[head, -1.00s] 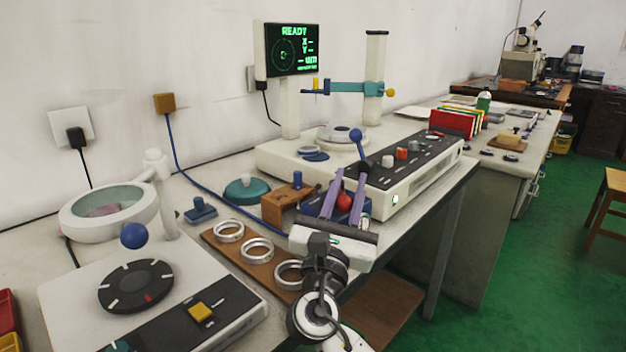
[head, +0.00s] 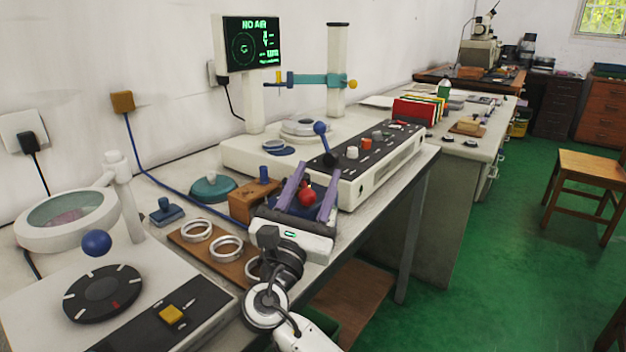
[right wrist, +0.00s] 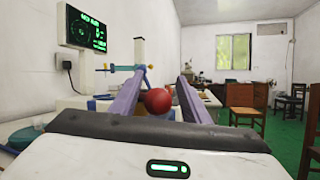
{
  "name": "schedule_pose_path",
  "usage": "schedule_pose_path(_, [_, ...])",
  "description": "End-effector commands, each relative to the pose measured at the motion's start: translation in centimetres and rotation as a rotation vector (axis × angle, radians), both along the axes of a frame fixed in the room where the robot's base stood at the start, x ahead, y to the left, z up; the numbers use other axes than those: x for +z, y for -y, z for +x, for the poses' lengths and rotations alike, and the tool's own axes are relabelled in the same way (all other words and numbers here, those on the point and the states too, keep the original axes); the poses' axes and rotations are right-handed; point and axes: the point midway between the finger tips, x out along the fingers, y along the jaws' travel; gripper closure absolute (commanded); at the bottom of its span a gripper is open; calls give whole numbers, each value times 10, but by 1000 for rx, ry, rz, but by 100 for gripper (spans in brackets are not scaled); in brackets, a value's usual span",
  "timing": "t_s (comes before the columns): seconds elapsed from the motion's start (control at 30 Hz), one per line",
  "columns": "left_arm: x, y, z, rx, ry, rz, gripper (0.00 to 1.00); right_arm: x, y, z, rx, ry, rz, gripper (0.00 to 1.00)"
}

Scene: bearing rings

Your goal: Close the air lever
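A red ball knob (head: 307,194), apparently the air lever's handle, is at a dark blue block by the front edge of the bench. Its stem is hidden. My right gripper (head: 307,184) has its two purple fingers apart, on either side of the knob. In the right wrist view the red knob (right wrist: 158,101) sits close to the left finger, with a gap to the right finger; I cannot tell if it touches. The measuring machine's screen (head: 252,44) reads "NO AIR". My left gripper is not in view.
A blue-knobbed lever (head: 321,129) rises from the machine's panel just behind the gripper. A wooden block (head: 244,205) and a brown board (head: 187,243) with metal rings (head: 196,231) lie to the left. Open floor (head: 480,270) is on the right.

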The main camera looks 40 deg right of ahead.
Motion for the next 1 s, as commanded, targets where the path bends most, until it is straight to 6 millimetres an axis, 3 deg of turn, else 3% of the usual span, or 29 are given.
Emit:
schedule_pose_path(0.27, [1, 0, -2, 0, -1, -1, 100, -1, -5, -2, 7, 1, 1, 58])
schedule_pose_path(0.7, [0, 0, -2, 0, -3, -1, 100, -26, -53, -36, 5, -1, 1, 58])
schedule_pose_path(1.0, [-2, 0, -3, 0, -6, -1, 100, -28, -58, -41, 3, 2, 1, 58])
